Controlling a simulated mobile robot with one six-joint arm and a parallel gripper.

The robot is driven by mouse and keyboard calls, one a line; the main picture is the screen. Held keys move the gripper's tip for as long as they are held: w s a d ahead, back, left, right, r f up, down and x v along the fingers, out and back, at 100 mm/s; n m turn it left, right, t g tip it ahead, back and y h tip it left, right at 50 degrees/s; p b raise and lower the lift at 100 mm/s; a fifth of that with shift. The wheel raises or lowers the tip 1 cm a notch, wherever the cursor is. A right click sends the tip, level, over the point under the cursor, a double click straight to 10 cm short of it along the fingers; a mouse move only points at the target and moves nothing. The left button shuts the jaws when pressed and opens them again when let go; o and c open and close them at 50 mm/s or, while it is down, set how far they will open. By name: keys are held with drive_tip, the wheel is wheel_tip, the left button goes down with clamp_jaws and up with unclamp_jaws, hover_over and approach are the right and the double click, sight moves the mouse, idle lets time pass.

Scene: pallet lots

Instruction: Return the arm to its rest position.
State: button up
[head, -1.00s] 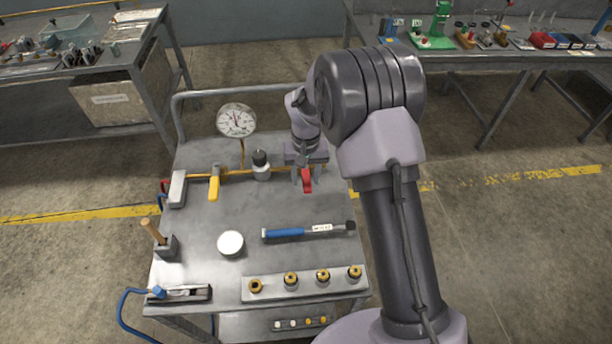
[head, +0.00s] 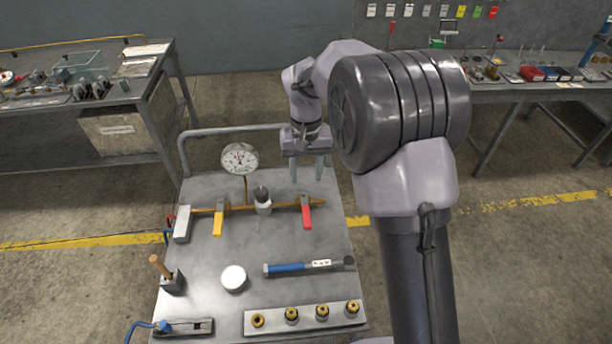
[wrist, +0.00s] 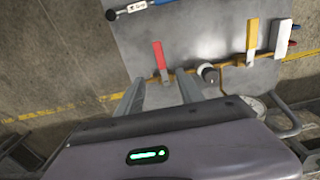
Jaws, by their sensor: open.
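My gripper (head: 306,168) is open and empty, raised above the back edge of the metal cart (head: 205,268). Its two fingers point down with nothing between them. The red valve handle (head: 307,216) lies in front of and below the fingers, apart from them. In the wrist view, the gripper fingers (wrist: 160,95) show at the lower middle, with the red handle (wrist: 159,56) beyond them. My arm rises on the right side of the head view and hides part of the floor and back bench.
The cart carries a pressure gauge (head: 240,158), a yellow valve handle (head: 218,222), a blue-handled tool (head: 290,268), a white round lid (head: 233,278) and a block with brass fittings (head: 272,322). Benches stand at back left (head: 150,95) and back right (head: 495,95). Open floor lies between them.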

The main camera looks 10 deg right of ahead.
drive_tip(key=s+d+r+m+t+y+b, duration=0.1)
drive_tip(key=s+d+r+m+t+b, duration=0.2)
drive_tip(key=s+r, duration=0.9)
drive_tip(key=s+d+f+m+t+y+b, duration=0.1)
drive_tip(key=s+f+t+b, duration=0.1)
drive_tip(key=s, duration=1.4)
drive_tip(key=shift+s+f+t+b, duration=0.35)
drive_tip(key=shift+f+t+b, duration=0.05)
drive_tip(key=shift+f+b, duration=0.15)
